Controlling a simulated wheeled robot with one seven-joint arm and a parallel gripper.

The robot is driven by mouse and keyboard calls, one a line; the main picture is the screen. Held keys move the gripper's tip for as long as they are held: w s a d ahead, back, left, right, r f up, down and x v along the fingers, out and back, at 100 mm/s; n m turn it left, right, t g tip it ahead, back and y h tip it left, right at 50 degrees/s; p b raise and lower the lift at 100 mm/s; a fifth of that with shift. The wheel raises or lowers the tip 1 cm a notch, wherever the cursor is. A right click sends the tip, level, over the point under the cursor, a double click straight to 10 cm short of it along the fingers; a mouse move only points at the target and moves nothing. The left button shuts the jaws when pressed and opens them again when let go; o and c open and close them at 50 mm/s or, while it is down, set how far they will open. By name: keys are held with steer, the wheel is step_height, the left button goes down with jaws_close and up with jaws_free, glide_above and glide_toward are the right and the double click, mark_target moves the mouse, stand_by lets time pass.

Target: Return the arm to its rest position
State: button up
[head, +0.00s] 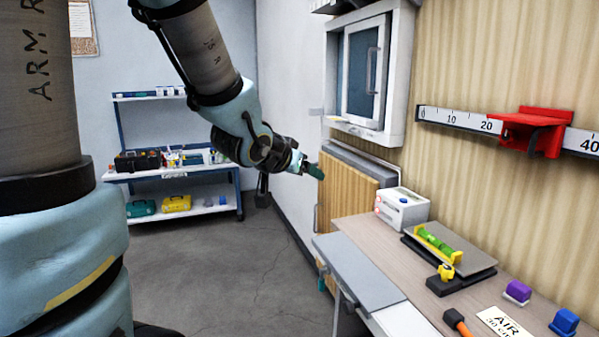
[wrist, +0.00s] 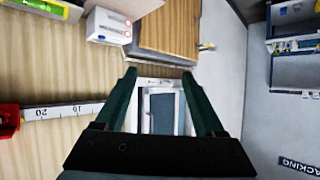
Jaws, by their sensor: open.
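My gripper (head: 316,172) is held out in the air at the end of my arm, left of the wall cabinet and above the floor in the head view. In the wrist view my gripper (wrist: 165,80) shows two green fingers spread apart with nothing between them. Through the gap I see the wall cabinet (wrist: 160,112) in the background. The gripper appears apart from everything around it.
The workbench (head: 365,235) at right holds a white box (head: 403,208), a grey plate (head: 470,262) with a green level, and small blocks. A red bracket (head: 530,130) sits on the wall ruler (head: 455,119). A shelf rack (head: 180,170) stands behind; the floor (head: 220,270) is clear.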

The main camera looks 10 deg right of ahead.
steer(key=a+f+n+g+y, duration=0.1)
steer(key=a+f+n+y, duration=0.3)
steer(key=a, duration=0.4)
steer(key=s+a+f+n+g+y, duration=0.1)
steer(key=s+a+f+g, duration=0.2)
steer(key=s+a+f, duration=0.2)
steer(key=s+a+f+n+g+y, duration=0.2)
steer(key=s+a+f+g, duration=0.1)
steer(key=a, duration=0.6)
steer(key=shift+s+f+n+g+y, duration=0.3)
steer(key=shift+s+f+g, duration=0.1)
steer(key=shift+s+f, duration=0.5)
